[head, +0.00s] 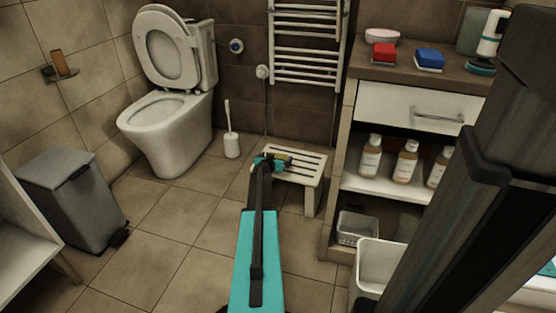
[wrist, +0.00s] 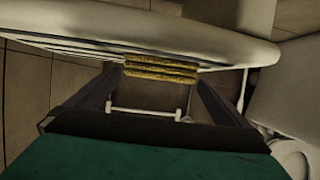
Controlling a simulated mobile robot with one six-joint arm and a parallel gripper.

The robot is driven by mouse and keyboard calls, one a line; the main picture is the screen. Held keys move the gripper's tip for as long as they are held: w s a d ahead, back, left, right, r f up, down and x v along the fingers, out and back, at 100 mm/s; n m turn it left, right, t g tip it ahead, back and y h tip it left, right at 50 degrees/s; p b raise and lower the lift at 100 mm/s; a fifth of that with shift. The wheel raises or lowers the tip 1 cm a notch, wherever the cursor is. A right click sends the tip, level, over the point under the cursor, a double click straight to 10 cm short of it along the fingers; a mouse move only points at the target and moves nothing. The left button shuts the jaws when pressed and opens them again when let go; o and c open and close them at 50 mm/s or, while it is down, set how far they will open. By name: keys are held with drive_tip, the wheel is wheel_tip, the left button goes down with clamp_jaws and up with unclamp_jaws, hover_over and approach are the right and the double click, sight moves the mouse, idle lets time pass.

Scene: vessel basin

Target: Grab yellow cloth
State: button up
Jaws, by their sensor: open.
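The yellow cloth (wrist: 161,69) shows in the wrist view as a small striped, folded-looking patch at the edge of a pale surface. It lies ahead of my gripper (wrist: 157,80), between the lines of its two fingers. The fingers are apart, with no visible grip on the cloth. In the head view my arm reaches out to the white slatted stool (head: 312,166), and my gripper (head: 270,164) is at its left end. A small yellowish bit of the cloth (head: 283,156) shows there, mostly hidden by the gripper. I cannot tell whether the fingers touch it.
The toilet (head: 170,130) and toilet brush (head: 231,140) stand left of the stool. A shelf unit (head: 400,190) with bottles stands close on the right. A grey bin (head: 75,197) is at left. The floor between bin and stool is clear.

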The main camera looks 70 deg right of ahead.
sight(277, 156)
drive_tip(key=shift+x, duration=1.7)
drive_tip(key=shift+s, duration=0.1)
drive_tip(key=c, duration=1)
